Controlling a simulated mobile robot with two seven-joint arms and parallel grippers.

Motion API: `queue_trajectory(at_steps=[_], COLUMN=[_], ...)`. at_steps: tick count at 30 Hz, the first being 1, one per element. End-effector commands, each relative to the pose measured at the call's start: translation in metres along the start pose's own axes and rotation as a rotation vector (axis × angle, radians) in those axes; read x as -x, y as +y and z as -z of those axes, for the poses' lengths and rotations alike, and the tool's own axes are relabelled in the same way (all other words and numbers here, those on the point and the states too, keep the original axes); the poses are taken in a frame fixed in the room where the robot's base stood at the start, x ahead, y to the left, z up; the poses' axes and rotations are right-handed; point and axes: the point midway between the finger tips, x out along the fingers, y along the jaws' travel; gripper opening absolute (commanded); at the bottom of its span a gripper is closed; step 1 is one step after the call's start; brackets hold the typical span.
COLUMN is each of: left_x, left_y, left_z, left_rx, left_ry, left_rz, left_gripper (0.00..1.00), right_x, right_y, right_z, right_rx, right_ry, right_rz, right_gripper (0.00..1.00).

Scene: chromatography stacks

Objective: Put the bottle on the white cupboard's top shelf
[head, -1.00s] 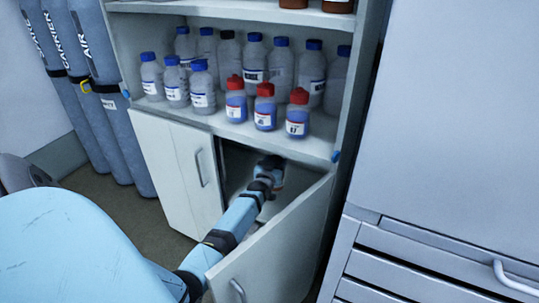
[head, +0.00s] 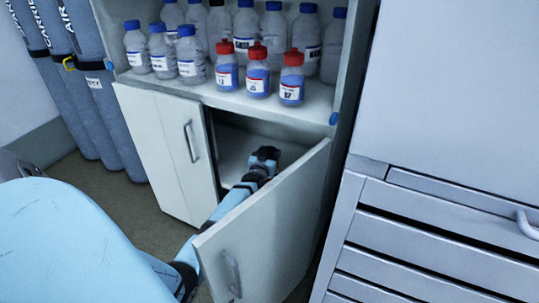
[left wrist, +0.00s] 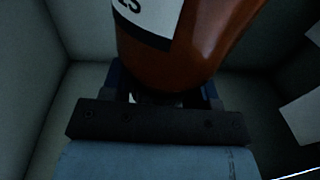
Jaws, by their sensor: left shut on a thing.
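The white cupboard (head: 166,160) stands ahead, with its lower right door (head: 268,225) swung open and the lower left door shut. My left arm reaches into the open lower compartment, and my left gripper (head: 265,155) is inside it, below the bottle shelf. In the left wrist view, my left gripper (left wrist: 160,95) is shut on a brown bottle (left wrist: 190,45) with a white and black label. The bottle stands beyond the fingers, with its upper part cut off by the frame. It cannot be made out in the head view. The cupboard's top is out of frame. My right gripper is not in view.
The shelf (head: 225,88) above the compartment holds several clear blue-capped bottles (head: 188,55) and red-capped bottles (head: 257,75) near its front edge. Gas cylinders (head: 90,90) stand left. A grey drawer cabinet (head: 440,240) stands right. The open door is close beside my arm.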

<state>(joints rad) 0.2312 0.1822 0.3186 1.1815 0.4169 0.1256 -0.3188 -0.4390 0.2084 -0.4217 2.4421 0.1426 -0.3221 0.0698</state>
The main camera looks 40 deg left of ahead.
Motion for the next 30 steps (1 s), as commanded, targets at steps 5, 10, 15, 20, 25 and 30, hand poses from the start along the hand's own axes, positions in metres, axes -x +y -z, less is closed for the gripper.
queue_trajectory(at_steps=[5, 10, 15, 20, 25, 30], left_x=[-0.001, 0.0, 0.0, 0.0, 0.025, 0.063], left_y=[0.0, 0.0, 0.0, 0.0, 0.0, 0.0], left_z=[-0.001, -0.002, -0.002, 0.003, 0.002, 0.004], left_rx=[0.0, 0.0, 0.0, 0.001, 0.0, 0.001], left_ry=[0.002, 0.0, 0.0, 0.001, -0.003, -0.002], left_rz=[0.0, 0.0, 0.0, 0.0, -0.001, 0.0], left_gripper=[0.0, 0.8, 0.8, 0.8, 0.8, 0.8], right_x=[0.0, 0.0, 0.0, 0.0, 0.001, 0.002], right_y=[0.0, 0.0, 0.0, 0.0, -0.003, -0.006], right_z=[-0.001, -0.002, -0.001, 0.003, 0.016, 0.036], right_rx=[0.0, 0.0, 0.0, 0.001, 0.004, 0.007], right_ry=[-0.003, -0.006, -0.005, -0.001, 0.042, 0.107], right_rz=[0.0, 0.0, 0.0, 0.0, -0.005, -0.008], right_gripper=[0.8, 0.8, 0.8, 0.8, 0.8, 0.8])
